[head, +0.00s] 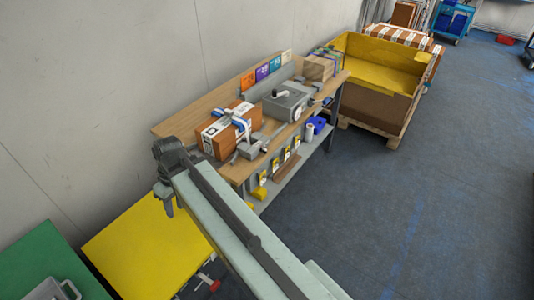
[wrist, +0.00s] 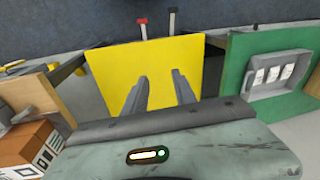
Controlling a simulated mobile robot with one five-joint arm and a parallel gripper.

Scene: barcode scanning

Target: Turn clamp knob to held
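No part labelled as the clamp knob is readable. On the wooden workbench (head: 205,108) in the head view, a grey box (head: 287,103) has a dark, lever-like knob (head: 280,94) on top; I cannot tell whether this is the clamp knob or its setting. A red-ended handle (head: 214,285) shows beside the yellow table, and also at the top of the wrist view (wrist: 142,22). My gripper (head: 163,204) is above the yellow table, left of the bench and away from the grey box. In the wrist view, my gripper's fingers (wrist: 160,75) are apart and empty.
The yellow table (head: 140,250) is bare. A green table (head: 35,262) with a grey tray (wrist: 278,75) adjoins it. A large yellow-lined crate (head: 375,65) stands behind the bench. Floor at right is clear.

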